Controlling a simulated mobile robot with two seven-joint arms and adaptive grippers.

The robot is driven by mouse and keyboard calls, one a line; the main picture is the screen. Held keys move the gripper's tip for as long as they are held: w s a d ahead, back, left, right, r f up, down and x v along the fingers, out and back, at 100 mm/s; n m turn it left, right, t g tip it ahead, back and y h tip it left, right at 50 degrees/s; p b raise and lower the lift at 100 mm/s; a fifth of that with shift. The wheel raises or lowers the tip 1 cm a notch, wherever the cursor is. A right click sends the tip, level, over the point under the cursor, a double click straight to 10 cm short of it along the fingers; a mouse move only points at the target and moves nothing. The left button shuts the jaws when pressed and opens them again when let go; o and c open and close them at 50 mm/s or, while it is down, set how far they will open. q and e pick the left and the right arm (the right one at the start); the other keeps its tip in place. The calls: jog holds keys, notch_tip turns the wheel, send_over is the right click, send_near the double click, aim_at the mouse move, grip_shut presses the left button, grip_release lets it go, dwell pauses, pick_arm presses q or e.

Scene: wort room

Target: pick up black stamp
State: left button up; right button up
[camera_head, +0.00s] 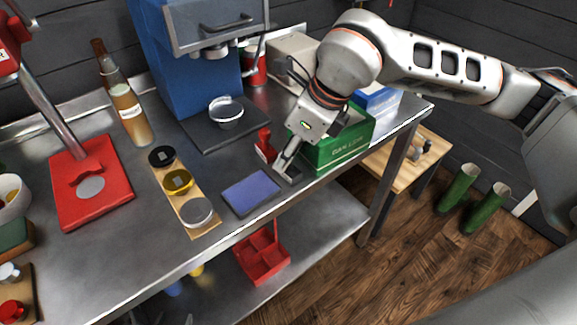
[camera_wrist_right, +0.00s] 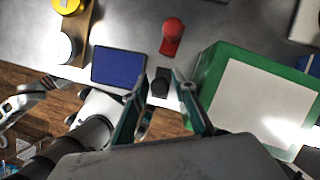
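The black stamp (camera_wrist_right: 160,83) is a small dark block on the metal table, between the blue pad (camera_wrist_right: 118,66) and the green box (camera_wrist_right: 208,70) in the right wrist view. My right gripper (camera_wrist_right: 159,77) is open, its two fingers either side of the stamp in that view; I cannot tell whether they touch it. In the head view the right gripper (camera_head: 286,166) points down at the table beside the green box and hides most of the stamp. Part of my other arm shows at the left of the wrist view, but its gripper's state is unclear.
A red stamp (camera_head: 265,147) stands just behind the right gripper. The blue pad (camera_head: 250,192) lies to its left, and the green box (camera_head: 345,138) is close on its right. A board with round tins (camera_head: 178,182) lies further left. The table's front edge is near.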

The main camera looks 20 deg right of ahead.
grip_shut()
jog(key=shift+r, duration=0.15)
notch_tip(320, 180, up, 20)
jog(key=p, duration=0.1)
dwell(0.4)
jog(key=c, duration=0.7)
grip_release()
grip_shut()
jog(key=shift+o, duration=0.2)
grip_release()
